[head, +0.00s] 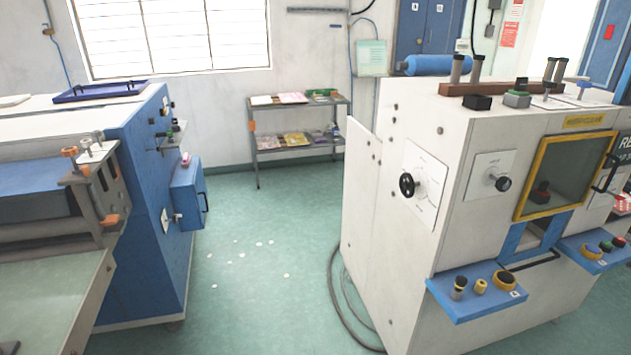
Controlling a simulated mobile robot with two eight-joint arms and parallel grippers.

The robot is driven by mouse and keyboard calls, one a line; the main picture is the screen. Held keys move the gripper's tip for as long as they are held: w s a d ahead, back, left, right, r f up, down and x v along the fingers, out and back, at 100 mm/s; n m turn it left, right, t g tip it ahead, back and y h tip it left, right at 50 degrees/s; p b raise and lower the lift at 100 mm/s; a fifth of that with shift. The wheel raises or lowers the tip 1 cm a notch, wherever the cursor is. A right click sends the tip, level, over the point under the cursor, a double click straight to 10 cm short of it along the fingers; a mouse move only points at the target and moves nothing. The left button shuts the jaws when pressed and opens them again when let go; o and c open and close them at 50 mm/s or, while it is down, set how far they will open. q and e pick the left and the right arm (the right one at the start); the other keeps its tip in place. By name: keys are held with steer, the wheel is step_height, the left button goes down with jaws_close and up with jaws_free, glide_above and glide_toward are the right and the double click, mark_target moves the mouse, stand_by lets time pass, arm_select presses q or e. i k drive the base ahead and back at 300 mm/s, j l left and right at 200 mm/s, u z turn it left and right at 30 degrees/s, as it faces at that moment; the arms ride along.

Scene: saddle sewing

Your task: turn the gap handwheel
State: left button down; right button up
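A black handwheel (407,184) with a pale hub sits on a white dial plate (425,190) on the left side of the white machine (400,130). A second, smaller black knob or crank (502,183) sits on a white plate on the machine's front. The blue machine at left carries orange-handled screws (70,152) and a small handle (172,217) on its side. No label is readable that tells which of these is the gap handwheel. Neither gripper shows; a small dark shape at the bottom left corner is too cut off to identify.
Green floor lies open between the blue machine (150,200) and the white machine, with several pale scraps (240,255) on it. A dark cable (335,300) loops beside the white machine. A blue button shelf (475,300) juts from its front. A shelf rack (300,105) stands behind.

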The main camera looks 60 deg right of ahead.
mark_target(411, 185)
steer(key=z, duration=2.65)
